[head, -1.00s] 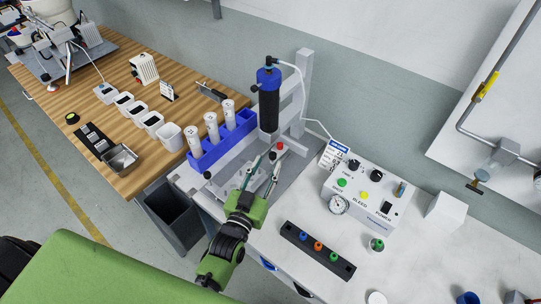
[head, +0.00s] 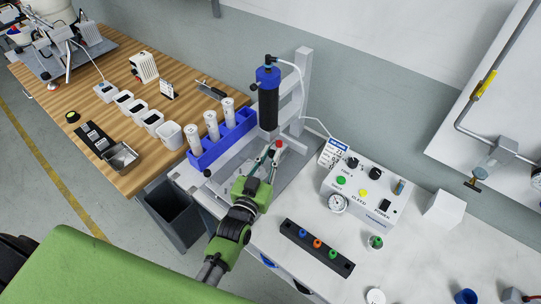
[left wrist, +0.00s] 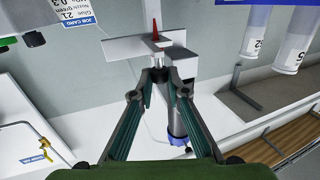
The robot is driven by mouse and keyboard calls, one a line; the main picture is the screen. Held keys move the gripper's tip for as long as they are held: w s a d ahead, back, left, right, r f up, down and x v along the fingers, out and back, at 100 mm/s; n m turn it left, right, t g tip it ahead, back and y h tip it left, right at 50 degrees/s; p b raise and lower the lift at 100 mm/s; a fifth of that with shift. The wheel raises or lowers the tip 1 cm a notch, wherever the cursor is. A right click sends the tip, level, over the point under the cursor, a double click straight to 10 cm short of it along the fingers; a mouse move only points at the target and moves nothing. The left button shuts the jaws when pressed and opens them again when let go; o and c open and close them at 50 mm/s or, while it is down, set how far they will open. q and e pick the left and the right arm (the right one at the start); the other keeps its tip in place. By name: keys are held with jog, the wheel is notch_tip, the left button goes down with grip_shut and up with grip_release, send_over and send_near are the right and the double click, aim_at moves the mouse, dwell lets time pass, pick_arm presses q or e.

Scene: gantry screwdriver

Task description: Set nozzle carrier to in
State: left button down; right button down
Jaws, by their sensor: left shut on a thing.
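The gantry stand (head: 302,85) carries an upright cartridge (head: 268,100) with a blue top and dark body. Below it is a small red tip (head: 279,145), which I take to be on the nozzle carrier. My right gripper is not in view.
A blue rack (head: 208,152) with white cartridges stands left of the gantry. The control box (head: 362,198) and a dark strip with coloured caps (head: 317,248) are on the right. A grey bin (head: 170,212) stands below the bench's left end.

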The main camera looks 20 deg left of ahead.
pick_arm(q)
jog(key=a, duration=0.1)
jog(key=w+a, duration=0.1)
jog(key=a, duration=0.2)
jog(key=shift+w+a, duration=0.2)
jog(key=shift+w, duration=0.05)
jog(key=c, duration=2.2)
grip_release()
jog(key=shift+o, duration=1.2)
jog(key=shift+a, duration=0.1)
jog(key=shift+s, duration=0.4)
jog(key=s, duration=1.1)
jog(key=shift+a, duration=0.2)
